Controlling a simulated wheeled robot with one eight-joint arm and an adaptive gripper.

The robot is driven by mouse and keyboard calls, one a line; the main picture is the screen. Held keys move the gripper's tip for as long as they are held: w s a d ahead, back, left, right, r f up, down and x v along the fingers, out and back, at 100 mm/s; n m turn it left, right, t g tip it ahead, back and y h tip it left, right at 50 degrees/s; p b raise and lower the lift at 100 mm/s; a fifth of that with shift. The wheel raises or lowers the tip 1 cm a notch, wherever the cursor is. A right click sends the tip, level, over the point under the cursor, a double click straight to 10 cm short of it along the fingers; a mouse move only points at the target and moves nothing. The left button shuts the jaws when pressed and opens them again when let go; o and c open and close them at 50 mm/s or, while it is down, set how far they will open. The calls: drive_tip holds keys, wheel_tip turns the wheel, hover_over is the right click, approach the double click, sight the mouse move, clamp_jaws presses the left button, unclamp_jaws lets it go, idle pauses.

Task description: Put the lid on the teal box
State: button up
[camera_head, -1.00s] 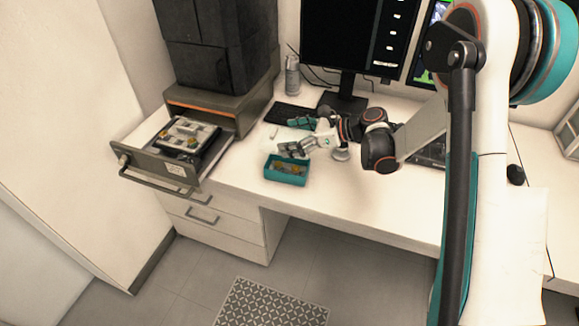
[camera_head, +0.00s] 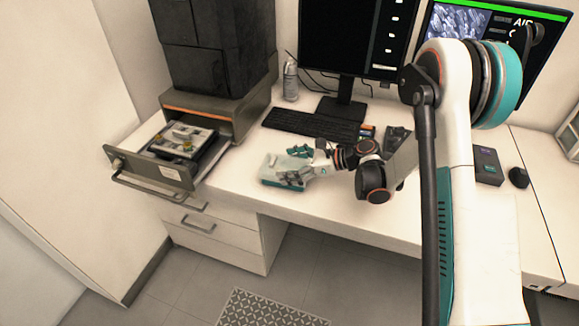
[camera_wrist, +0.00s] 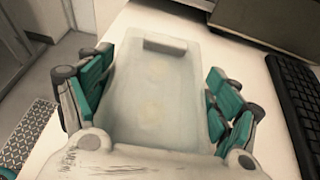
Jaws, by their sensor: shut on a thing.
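The lid (camera_head: 272,163) is a pale, frosted rectangle with a raised bar handle near its far end. It fills the middle of the wrist view (camera_wrist: 158,95). My gripper (camera_head: 295,166) is shut on the lid, with teal-padded fingers along its two long sides; they also show in the wrist view (camera_wrist: 158,110). The teal box (camera_head: 282,185) is under the lid, near the desk's front edge. Only a thin strip of its front wall shows, and its contents are mostly hidden, with faint yellowish patches through the lid. I cannot tell whether the lid is fully seated.
An open drawer (camera_head: 150,168) holding a tray of parts juts out at left. A black keyboard (camera_head: 310,123) lies behind the box, below the monitor (camera_head: 352,35). A spray can (camera_head: 290,80) stands at the back. The desk front (camera_head: 320,205) near the box is clear.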

drive_tip(key=shift+f, duration=0.15)
drive_tip(key=o, duration=1)
drive_tip(key=shift+f, duration=0.1)
